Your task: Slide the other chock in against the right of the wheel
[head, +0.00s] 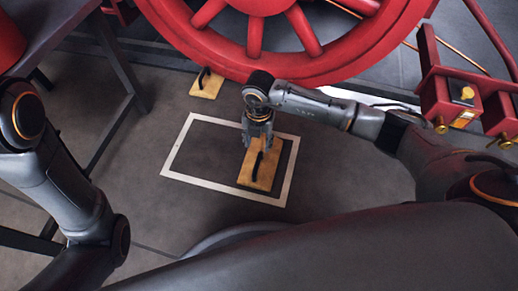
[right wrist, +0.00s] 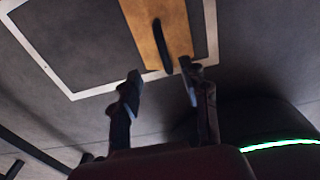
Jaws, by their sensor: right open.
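The red spoked wheel (head: 330,62) stands at the top of the head view. One wooden chock (head: 207,84) with a black handle lies by the left of the wheel's lower rim. The other wooden chock (head: 258,175), also with a black handle, lies on the floor inside a white outline, toward its right side. My right gripper (head: 259,146) is over this chock's handle end. In the right wrist view it is open (right wrist: 162,82), with the chock (right wrist: 143,22) and its handle (right wrist: 162,45) ahead of the fingers. My left gripper is out of view.
The white rectangular outline (head: 172,154) marks the floor, with bare floor inside left of the chock. A dark table (head: 60,35) with legs stands at left. A red bracketed part (head: 440,92) is at right. Open floor lies between outline and wheel.

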